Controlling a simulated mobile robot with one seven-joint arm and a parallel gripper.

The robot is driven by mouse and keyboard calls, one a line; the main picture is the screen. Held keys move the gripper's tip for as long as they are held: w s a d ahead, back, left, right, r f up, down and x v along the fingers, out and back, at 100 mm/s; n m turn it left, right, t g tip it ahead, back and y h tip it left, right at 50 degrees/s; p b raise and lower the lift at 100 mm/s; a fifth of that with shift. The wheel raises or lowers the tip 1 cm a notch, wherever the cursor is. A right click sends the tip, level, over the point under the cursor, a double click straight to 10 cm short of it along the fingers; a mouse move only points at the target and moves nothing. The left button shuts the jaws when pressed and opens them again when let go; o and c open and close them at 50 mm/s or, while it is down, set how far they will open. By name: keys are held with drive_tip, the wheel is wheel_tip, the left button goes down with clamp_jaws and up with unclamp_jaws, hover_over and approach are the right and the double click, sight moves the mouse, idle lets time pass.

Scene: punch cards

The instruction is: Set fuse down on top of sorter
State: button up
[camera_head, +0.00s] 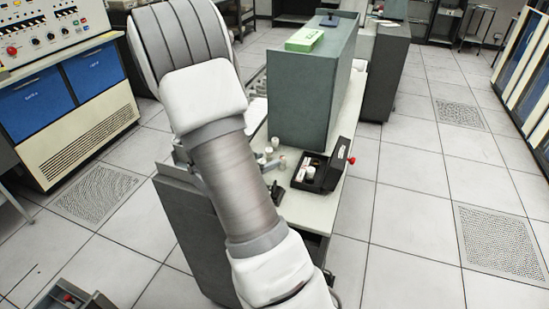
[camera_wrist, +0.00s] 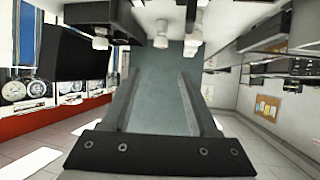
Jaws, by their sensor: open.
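My gripper (camera_wrist: 158,78) shows in the wrist view, its two fingers apart with a grey-green surface behind the gap. I see nothing held between them. In the head view my arm crosses the middle and my gripper is not clearly visible. A tall grey-green cabinet (camera_head: 303,98), probably the sorter, stands on the pale bench with a bright green box (camera_head: 304,40) on its top. Small whitish cylinders (camera_head: 276,163) are beside my arm; whether one is the fuse I cannot tell. Similar pale pieces (camera_wrist: 161,40) show beyond the fingertips in the wrist view.
A black open tray (camera_head: 328,183) with small white and dark items sits at the cabinet's near right. The bench top (camera_head: 306,213) is narrow. A console with blue panels (camera_head: 98,72) stands at left. The tiled floor (camera_head: 410,215) at right is clear.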

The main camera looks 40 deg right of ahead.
drive_tip(key=w+a+r+n+t+y, duration=0.3)
drive_tip(key=w+a+r+t+y, duration=0.3)
drive_tip(key=a, duration=0.5)
drive_tip(key=s+a+r+n+y, duration=0.2)
drive_tip(key=a+r+n+y, duration=0.3)
drive_tip(key=a+r, duration=0.5)
drive_tip(key=s+a+r+n+g+y, duration=0.1)
drive_tip(key=s+a+r+n+y, duration=0.15)
drive_tip(key=s+a+n, duration=0.45)
drive_tip(key=s+g+h, duration=0.1)
drive_tip(key=s+g, duration=0.1)
drive_tip(key=s, duration=1.2)
drive_tip(key=shift+s+a+r+g, duration=0.15)
drive_tip(key=shift+g, duration=0.25)
